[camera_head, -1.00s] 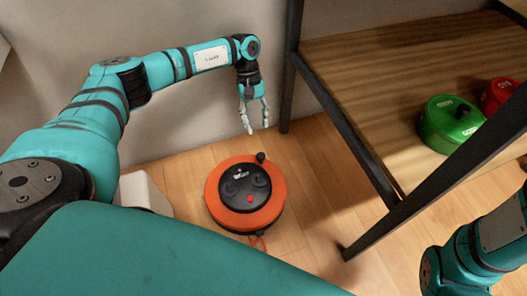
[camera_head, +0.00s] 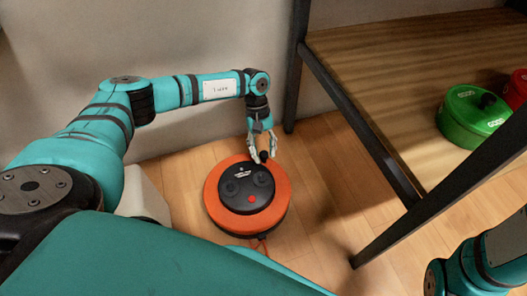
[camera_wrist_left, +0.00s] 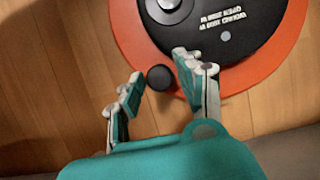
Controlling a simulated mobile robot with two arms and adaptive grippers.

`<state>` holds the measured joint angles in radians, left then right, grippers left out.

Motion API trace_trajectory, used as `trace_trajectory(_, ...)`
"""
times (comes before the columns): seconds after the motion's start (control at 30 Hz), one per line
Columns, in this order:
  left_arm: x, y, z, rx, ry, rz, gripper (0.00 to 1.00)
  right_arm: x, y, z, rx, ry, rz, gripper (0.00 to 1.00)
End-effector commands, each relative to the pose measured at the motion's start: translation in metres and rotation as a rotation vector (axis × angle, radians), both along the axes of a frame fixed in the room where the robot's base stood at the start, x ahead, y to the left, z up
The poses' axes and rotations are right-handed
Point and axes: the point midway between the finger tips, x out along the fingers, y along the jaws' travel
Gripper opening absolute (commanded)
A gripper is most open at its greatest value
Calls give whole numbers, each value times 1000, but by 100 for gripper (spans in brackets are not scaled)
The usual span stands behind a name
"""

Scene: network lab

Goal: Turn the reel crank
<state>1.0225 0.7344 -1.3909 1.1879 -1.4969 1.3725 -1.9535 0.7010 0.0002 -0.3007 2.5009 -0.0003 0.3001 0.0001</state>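The cable reel (camera_head: 213,196) is an orange disc with a black round centre, lying flat on the wooden floor. Its crank knob (camera_head: 263,156) is a small black knob at the far right rim. It also shows in the left wrist view (camera_wrist_left: 160,77). My left gripper (camera_head: 262,151) is above the reel's far edge with its fingers around the knob. In the left wrist view my left gripper (camera_wrist_left: 160,80) is open, one finger on each side of the knob, with gaps visible. My right gripper is out of view; only part of my right arm shows at lower right.
A dark metal-framed shelf (camera_head: 380,160) with a wooden board stands to the right of the reel. A green round container (camera_head: 465,122) and a red one (camera_head: 516,90) sit on it. A white box (camera_head: 143,194) is left of the reel. The wall is behind.

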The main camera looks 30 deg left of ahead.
Motion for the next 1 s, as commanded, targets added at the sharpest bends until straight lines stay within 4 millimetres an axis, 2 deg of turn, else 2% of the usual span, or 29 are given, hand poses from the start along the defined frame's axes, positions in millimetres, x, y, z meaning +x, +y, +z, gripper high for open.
trace_trajectory(0.13,0,0,0,0,0,0,36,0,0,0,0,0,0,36)
trace_trajectory(0.4,0,0,0,-1,1,0,1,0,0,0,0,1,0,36)
trace_trajectory(0.77,0,0,1,0,1,5,0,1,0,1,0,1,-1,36)
trace_trajectory(1.0,-2,8,2,-1,3,71,0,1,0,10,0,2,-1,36)
